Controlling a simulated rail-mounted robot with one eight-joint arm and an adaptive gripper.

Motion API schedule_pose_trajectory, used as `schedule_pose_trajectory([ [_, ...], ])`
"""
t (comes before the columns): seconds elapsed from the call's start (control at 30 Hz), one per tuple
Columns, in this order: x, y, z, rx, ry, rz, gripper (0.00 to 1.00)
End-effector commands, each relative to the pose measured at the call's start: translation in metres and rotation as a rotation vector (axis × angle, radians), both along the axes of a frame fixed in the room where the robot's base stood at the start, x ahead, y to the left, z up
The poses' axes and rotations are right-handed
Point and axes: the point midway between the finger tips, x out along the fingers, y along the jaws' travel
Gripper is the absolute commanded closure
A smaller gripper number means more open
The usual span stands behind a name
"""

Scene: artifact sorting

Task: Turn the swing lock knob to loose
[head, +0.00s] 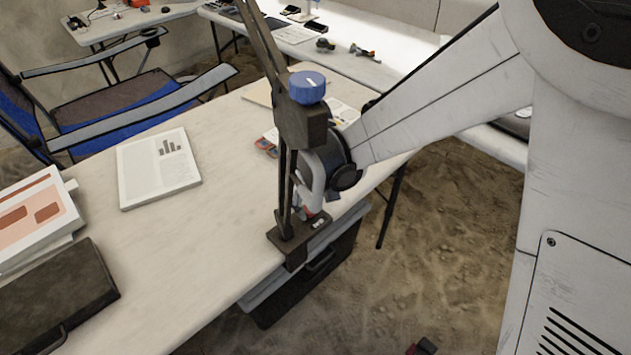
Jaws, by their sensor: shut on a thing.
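A dark jointed stand rises from a clamp base (285,235) at the table's edge. A blue knob (307,88) with a white pointer line sits at its elbow joint, clear of my gripper. A small red knob (311,213) shows low down on the clamp base, beside small white markings; it looks like the swing lock knob. My gripper (312,207) points down at the base and is shut on this red knob. The fingers and the stand's rods hide most of it, so its setting cannot be read.
The stand's upper arm (262,40) leans up and left. A white book (158,168) and a dark case (55,300) lie on the table (215,215). Papers (345,112) lie behind the stand. A dark bin (310,285) is below the table's edge. A blue chair (115,110) stands behind.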

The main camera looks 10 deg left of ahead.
Motion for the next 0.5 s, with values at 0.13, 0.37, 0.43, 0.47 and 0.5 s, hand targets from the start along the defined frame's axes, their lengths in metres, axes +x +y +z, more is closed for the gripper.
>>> schedule_pose_trajectory([
  [0.13,0.0001,-0.0001,-0.0007,0.000,0.000,0.117,1.00],
  [0.37,0.0003,-0.0001,-0.0009,0.000,0.000,0.335,1.00],
  [0.43,0.0005,0.0000,-0.0008,0.000,0.000,0.401,1.00],
  [0.47,0.0006,-0.0001,-0.0008,0.000,0.000,0.430,1.00],
  [0.5,0.0006,0.0000,-0.0007,0.000,0.000,0.468,1.00],
])
